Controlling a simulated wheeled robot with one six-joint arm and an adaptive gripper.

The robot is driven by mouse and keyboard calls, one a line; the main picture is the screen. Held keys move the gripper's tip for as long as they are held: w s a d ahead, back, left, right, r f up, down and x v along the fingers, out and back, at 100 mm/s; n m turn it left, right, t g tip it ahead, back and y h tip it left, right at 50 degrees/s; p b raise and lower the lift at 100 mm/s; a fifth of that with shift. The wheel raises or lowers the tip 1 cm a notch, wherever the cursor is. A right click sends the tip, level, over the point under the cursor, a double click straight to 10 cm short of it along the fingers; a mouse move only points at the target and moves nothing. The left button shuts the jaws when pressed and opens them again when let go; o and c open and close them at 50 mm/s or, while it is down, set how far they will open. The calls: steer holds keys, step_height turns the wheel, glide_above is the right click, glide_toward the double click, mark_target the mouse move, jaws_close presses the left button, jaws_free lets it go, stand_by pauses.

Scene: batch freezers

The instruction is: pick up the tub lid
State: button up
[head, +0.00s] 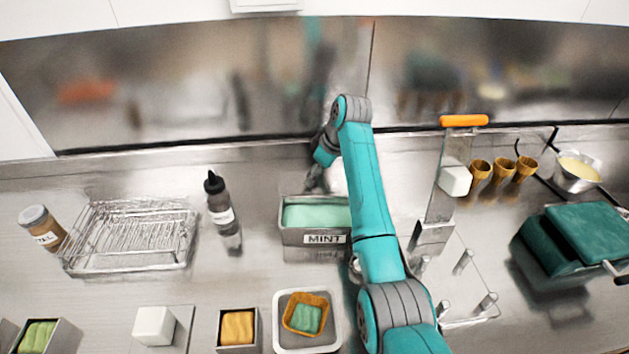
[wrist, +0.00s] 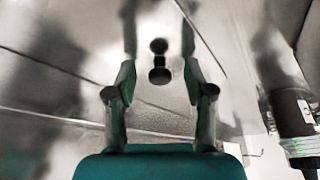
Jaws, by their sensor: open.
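In the wrist view, a dark round knob (wrist: 159,46) with a second dark blob just below it shows between the fingers, against a pale, shiny surface. It appears to be the tub lid's handle, but the lid's outline is unclear. In the head view, a whitish patch (head: 337,180) beside my gripper may be the lid, mostly hidden by my arm. My gripper (head: 314,183) is low over the counter, behind the mint tub (head: 312,239). In the wrist view its fingers (wrist: 159,82) are apart, one on each side of the knob, with nothing held. Contact cannot be told.
A dark squeeze bottle (head: 222,205) stands left of the tub; it also shows in the wrist view (wrist: 295,125). A wire rack (head: 130,235) is farther left. A clear stand (head: 440,205) and cones (head: 502,172) are to the right. The steel backsplash (head: 200,95) is close behind.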

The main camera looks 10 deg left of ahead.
jaws_close()
steer(key=shift+r, duration=0.15)
